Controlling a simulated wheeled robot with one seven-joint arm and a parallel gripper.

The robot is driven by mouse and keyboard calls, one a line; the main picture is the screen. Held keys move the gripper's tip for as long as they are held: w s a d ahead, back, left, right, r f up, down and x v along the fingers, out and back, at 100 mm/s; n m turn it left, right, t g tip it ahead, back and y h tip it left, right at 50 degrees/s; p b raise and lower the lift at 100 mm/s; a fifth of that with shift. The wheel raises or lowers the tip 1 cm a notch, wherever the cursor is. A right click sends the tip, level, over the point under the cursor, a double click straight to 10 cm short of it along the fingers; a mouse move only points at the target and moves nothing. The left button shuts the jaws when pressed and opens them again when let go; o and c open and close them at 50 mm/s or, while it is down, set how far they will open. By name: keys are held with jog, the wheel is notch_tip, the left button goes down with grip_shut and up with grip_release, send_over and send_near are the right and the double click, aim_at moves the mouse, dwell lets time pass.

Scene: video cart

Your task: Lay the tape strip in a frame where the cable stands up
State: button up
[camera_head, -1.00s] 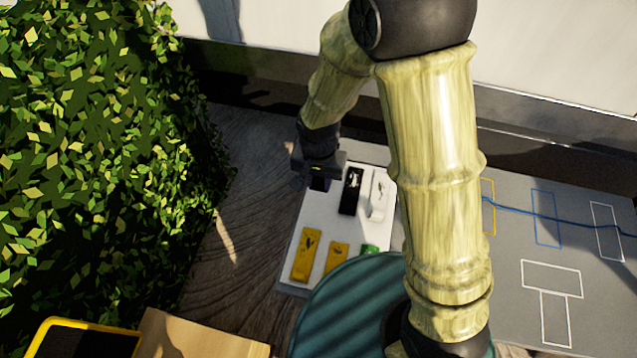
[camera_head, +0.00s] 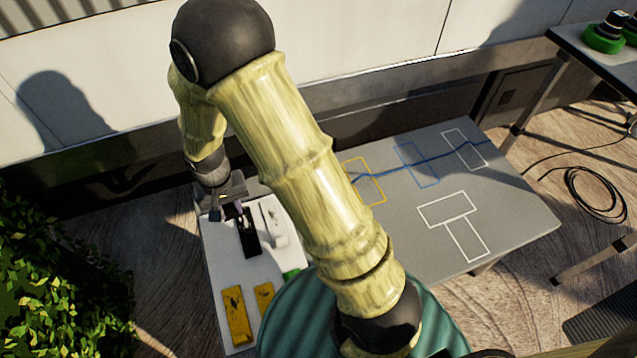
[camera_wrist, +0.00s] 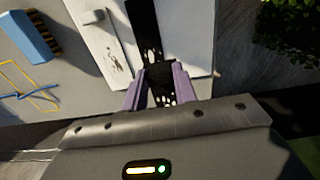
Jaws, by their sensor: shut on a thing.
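A black strip (camera_head: 249,242) with pale patches lies on the white board (camera_head: 213,262). My gripper (camera_head: 232,211) is at its far end. In the wrist view the purple jaws of my gripper (camera_wrist: 155,92) are shut on the black strip (camera_wrist: 143,22), which runs out beyond them over the board. A blue cable (camera_head: 400,168) crosses the grey table through a yellow frame (camera_head: 382,198), a blue frame (camera_head: 434,184) and a white frame (camera_head: 484,164). I cannot tell where the cable stands up.
A white strip (camera_head: 273,226), two yellow strips (camera_head: 235,318) (camera_head: 264,300) and a green piece (camera_head: 291,275) share the board. A white T-shaped outline (camera_head: 447,210) marks the table's clear front. A hedge (camera_head: 60,290) stands left.

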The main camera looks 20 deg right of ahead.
jog(key=w+d+f, duration=0.1)
jog(key=w+d, duration=0.3)
jog(key=d, duration=0.4)
jog(key=w+d+f, duration=0.1)
jog(key=w+d, duration=0.3)
jog(key=d, duration=0.3)
jog(key=shift+d+f+n, duration=0.3)
jog(key=shift+d+f, duration=0.1)
jog(key=shift+w+a, duration=0.1)
